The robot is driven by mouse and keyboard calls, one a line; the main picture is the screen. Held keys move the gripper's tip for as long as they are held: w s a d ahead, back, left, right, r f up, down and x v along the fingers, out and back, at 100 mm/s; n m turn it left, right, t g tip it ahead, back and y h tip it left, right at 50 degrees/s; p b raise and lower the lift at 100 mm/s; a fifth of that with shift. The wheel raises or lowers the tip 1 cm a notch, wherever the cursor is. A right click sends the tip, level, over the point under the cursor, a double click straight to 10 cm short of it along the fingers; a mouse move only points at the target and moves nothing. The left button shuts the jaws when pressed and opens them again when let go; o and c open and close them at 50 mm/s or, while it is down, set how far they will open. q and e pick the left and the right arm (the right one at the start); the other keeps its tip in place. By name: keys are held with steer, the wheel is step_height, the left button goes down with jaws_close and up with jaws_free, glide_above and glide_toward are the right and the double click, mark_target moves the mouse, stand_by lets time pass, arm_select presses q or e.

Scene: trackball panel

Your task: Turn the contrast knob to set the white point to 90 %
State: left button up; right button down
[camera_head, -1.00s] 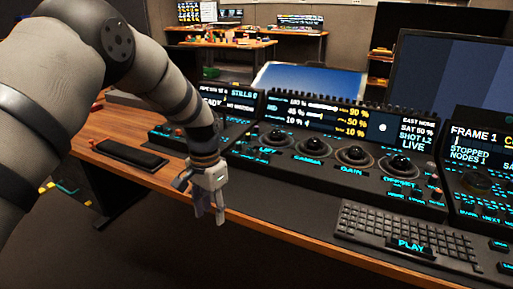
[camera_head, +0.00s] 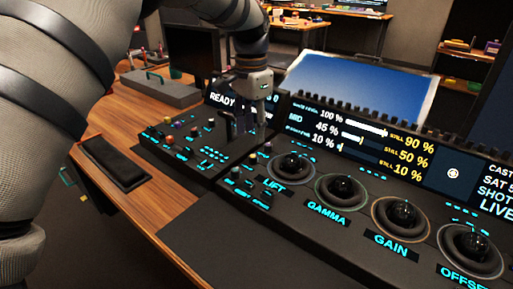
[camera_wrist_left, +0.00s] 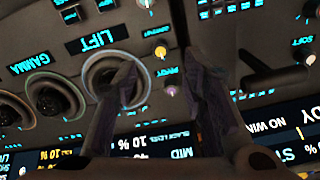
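My left gripper (camera_head: 248,122) hangs over the left part of the trackball panel, fingers downward. In the left wrist view its fingers (camera_wrist_left: 158,78) stand apart with nothing between the tips. Below and between them show a yellow-orange knob (camera_wrist_left: 161,52) and a pale knob (camera_wrist_left: 169,91); I cannot tell whether either is touched. I cannot read which is contrast. The panel display (camera_head: 365,140) shows the top level at 100 %, with STILL 90 % beside it. My right gripper is out of view.
Trackballs for LIFT (camera_head: 291,166), GAMMA (camera_head: 341,188), GAIN (camera_head: 400,211) and OFFSET (camera_head: 470,245) run to the right. A smaller knob panel (camera_head: 185,140) stands left. A blue screen (camera_head: 355,85) lies behind. A black pad (camera_head: 115,165) rests on the wooden desk.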

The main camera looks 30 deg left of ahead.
mark_target(253, 156)
arm_select(q)
step_height(253, 156, down, 7)
steer(key=shift+w+f, duration=0.15)
steer(key=shift+c, duration=0.5)
jaws_close()
